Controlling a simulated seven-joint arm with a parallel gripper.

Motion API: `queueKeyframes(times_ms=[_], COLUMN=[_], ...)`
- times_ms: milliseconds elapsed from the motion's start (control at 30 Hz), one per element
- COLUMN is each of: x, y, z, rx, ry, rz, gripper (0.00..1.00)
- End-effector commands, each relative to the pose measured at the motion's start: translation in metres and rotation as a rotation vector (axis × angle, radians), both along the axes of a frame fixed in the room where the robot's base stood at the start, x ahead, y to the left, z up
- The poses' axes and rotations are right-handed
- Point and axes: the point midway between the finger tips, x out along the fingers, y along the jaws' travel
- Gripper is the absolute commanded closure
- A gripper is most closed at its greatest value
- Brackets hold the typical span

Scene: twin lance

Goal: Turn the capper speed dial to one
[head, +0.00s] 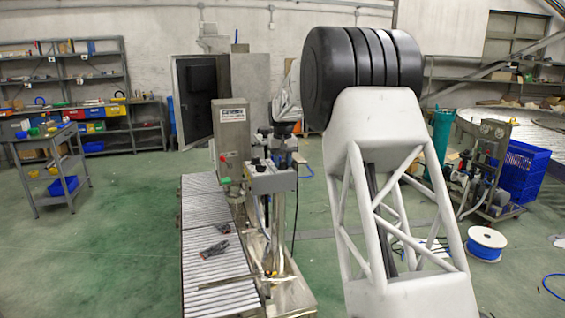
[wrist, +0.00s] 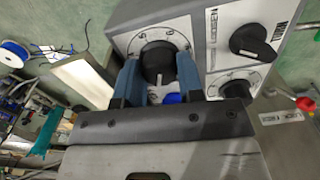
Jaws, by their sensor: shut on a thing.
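In the wrist view a round black dial (wrist: 157,58) sits on a pale scale plate on the grey control box (wrist: 205,18). My gripper (wrist: 158,66) is shut on this dial, with one blue finger on each side of it. A second black knob (wrist: 249,38) with a white pointer mark sits to the right on the same box, apart from the fingers. The labels and scale numbers are too small to read, so I cannot tell the dial's setting. In the head view the capping machine (head: 231,140) stands beside the conveyor; the dial and my fingers cannot be made out there.
The roller conveyor (head: 212,235) carries small dark items (head: 214,248). My arm blocks the middle right.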

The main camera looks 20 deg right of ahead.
Motion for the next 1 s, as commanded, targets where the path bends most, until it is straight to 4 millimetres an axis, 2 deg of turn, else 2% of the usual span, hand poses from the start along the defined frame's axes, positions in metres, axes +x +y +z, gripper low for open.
queueKeyframes(times_ms=[700,1000], x=[-0.0011,-0.0012], y=[0.0006,0.0004], z=[-0.0005,-0.0003], rx=[0.001,0.001], ry=[0.003,0.003], rz=[0.677,0.894], gripper=[0.89,0.89])
